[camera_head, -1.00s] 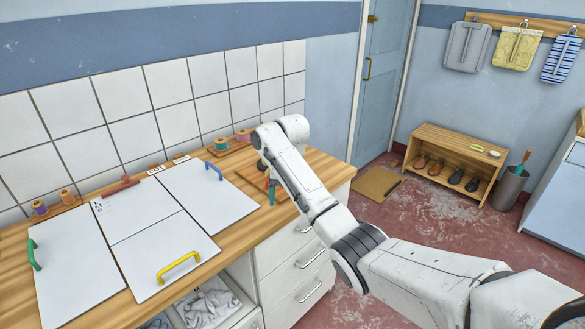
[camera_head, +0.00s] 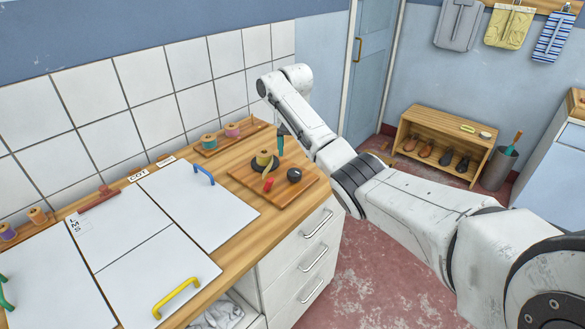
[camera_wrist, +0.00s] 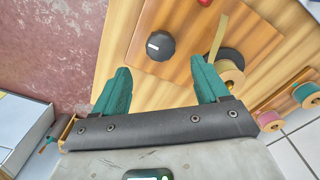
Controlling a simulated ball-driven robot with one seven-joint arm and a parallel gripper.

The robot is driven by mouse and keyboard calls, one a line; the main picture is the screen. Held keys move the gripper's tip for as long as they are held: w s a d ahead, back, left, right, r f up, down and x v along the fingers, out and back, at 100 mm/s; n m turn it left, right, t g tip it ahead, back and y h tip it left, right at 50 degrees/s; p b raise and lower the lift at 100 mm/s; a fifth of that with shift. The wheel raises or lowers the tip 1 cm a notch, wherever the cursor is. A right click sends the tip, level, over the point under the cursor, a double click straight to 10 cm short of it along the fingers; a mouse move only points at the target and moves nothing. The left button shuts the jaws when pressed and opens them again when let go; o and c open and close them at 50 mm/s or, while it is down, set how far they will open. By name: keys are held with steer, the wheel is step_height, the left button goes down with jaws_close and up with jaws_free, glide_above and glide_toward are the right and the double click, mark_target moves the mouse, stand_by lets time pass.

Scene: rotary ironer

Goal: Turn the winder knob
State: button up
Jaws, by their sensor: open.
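The winder is a wooden board (camera_head: 244,178) on the right end of the counter. Its black round knob (camera_head: 294,175) sits at the board's right side, with a yellow-tape spool (camera_head: 264,160) and a small red piece (camera_head: 268,184) to its left. In the wrist view the knob (camera_wrist: 160,45) shows a white mark and lies just beyond the gap between my gripper's teal fingers (camera_wrist: 160,76). My gripper is open and empty, apart from the knob. In the head view only a teal finger of my gripper (camera_head: 281,143) shows beyond the board; the arm hides the rest.
White panels with blue (camera_head: 204,174) and yellow (camera_head: 177,297) handles cover the counter to the left. A rack with thread spools (camera_head: 209,141) stands behind the winder along the tiled wall. Drawers (camera_head: 302,262) are below. Floor is clear at right, before the shoe shelf (camera_head: 445,145).

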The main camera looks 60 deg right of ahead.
mark_target(294, 172)
step_height(294, 172, down, 9)
steer(key=shift+r+p, duration=0.2)
steer(key=shift+p, duration=0.15)
steer(key=shift+c, duration=0.2)
steer(key=c, duration=1)
steer(key=shift+r+n, duration=0.1)
steer(key=shift+n, duration=0.3)
